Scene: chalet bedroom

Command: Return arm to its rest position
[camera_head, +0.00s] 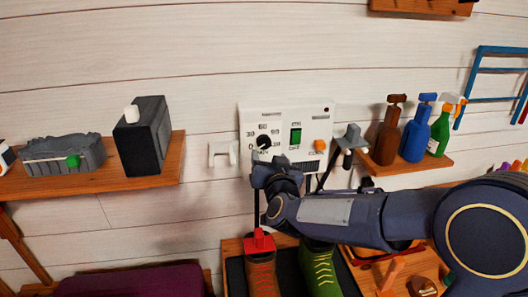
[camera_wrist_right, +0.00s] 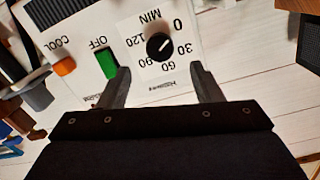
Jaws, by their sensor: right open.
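My right arm (camera_head: 350,216) reaches in from the right, and its gripper (camera_head: 271,170) is in front of the lower left of a white wall control panel (camera_head: 322,112). The right wrist view shows the open, empty jaws (camera_wrist_right: 163,80) with the panel (camera_wrist_right: 85,25) behind them. The panel's black dial (camera_wrist_right: 160,46) shows between and beyond the fingertips. Its green switch (camera_wrist_right: 99,60) is beside one finger. I cannot tell whether a fingertip touches the panel. My left gripper is in neither view.
A left shelf (camera_head: 95,183) holds a black box (camera_head: 143,136) and a grey device (camera_head: 62,153). A right shelf (camera_head: 405,167) holds several spray bottles (camera_head: 416,138). A brown boot (camera_head: 262,277) and a green boot (camera_head: 318,268) stand below the gripper. The wall above the panel is clear.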

